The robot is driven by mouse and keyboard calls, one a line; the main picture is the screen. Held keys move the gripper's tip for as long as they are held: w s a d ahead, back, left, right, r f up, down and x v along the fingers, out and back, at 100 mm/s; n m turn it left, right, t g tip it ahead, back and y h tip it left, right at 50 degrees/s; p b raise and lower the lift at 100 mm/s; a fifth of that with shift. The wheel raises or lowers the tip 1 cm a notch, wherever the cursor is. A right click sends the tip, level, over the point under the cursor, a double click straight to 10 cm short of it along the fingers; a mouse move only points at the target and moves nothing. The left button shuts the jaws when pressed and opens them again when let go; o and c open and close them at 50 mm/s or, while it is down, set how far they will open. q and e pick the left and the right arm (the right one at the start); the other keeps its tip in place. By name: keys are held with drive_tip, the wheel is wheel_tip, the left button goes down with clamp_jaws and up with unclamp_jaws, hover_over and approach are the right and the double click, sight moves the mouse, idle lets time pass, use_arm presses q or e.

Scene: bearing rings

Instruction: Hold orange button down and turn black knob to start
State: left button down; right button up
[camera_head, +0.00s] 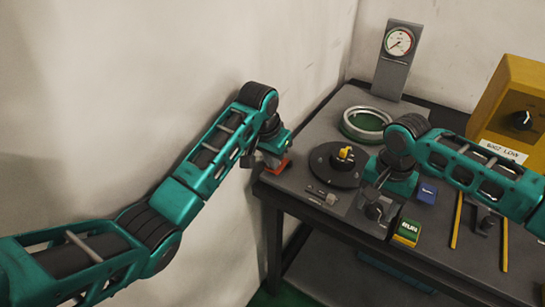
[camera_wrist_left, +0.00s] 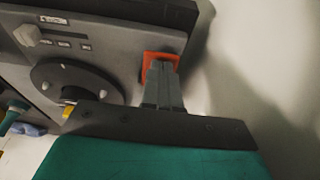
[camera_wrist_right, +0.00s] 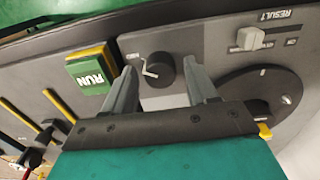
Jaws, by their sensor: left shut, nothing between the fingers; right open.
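The orange button (camera_wrist_left: 147,58) is a square at the bench's left edge, also in the head view (camera_head: 276,169). My left gripper (camera_wrist_left: 162,66) is shut and empty, its fingertips over the orange button and hiding part of it. I cannot tell whether the button is pressed in. The black knob (camera_wrist_right: 160,68) sits on the grey front panel with a pale bent pointer or handle beside it; it shows partly in the head view (camera_head: 374,212). My right gripper (camera_wrist_right: 162,84) is open, with one finger on each side of the knob. Contact is not clear.
A green RUN button (camera_head: 408,230) on a yellow base and a blue block (camera_head: 427,193) are near the right gripper. A dark disc (camera_head: 333,168) with a yellow part lies between the arms. A ring (camera_head: 366,122), a gauge (camera_head: 398,42) and a yellow box (camera_head: 510,90) stand behind.

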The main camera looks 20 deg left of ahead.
idle(0.7)
drive_tip(key=m, duration=0.9)
drive_tip(key=shift+c, duration=0.4)
